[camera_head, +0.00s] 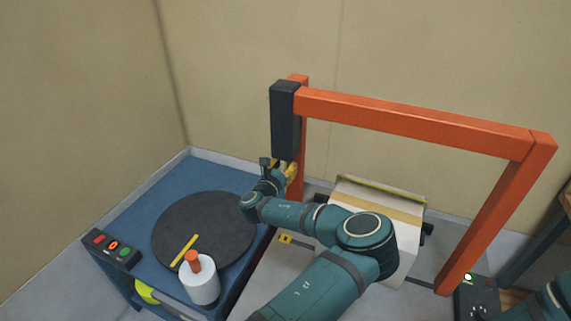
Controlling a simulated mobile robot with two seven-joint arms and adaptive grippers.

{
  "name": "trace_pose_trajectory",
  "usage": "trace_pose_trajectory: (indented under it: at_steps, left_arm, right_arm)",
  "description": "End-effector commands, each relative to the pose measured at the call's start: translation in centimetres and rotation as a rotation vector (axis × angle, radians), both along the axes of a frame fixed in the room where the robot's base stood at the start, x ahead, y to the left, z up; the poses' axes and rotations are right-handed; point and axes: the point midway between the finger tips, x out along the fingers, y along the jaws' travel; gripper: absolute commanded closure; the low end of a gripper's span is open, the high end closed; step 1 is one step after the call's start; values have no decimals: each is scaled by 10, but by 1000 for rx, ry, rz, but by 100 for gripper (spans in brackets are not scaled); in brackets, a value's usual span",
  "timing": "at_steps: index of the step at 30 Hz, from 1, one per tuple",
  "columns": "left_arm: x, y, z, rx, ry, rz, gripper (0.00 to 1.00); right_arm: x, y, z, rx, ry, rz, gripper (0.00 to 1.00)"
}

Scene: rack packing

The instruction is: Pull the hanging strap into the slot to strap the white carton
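The white carton (345,192) lies under the orange arch, partly hidden by my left arm. A tan band crosses its top, and a thin yellow-green strip (385,187) runs along its far top edge. A yellow piece (291,172), possibly the hanging strap or its guide, shows at the arch's left post. My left gripper (272,164) is beside that piece, just below the dark box on the post. Its dark fingertips are small and partly hidden; I cannot tell whether they hold the strap. The slot cannot be made out clearly. My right gripper is out of view.
The orange arch (410,119) spans the carton, with a dark box (284,120) on its left post. At left, a blue table (160,200) holds a black disc (185,215), a white cylinder (201,290) with an orange top, and a button panel (112,248).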

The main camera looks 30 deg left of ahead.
Motion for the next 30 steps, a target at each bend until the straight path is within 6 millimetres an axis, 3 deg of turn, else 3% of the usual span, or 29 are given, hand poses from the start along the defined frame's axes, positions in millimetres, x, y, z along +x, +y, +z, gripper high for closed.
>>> trace_pose_trajectory:
  at_steps: [5,14,15,18,30]
  left_arm:
    - [12,1,0,0,0,1,67]
    - [14,1,0,0,0,1,67]
    - [14,1,0,0,0,1,70]
    - [14,1,0,0,0,1,100]
    - [14,1,-2,0,-1,0,100]
  right_arm:
    - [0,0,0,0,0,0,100]
    - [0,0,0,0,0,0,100]
    - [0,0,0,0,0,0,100]
    - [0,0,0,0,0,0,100]
    - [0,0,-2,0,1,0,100]
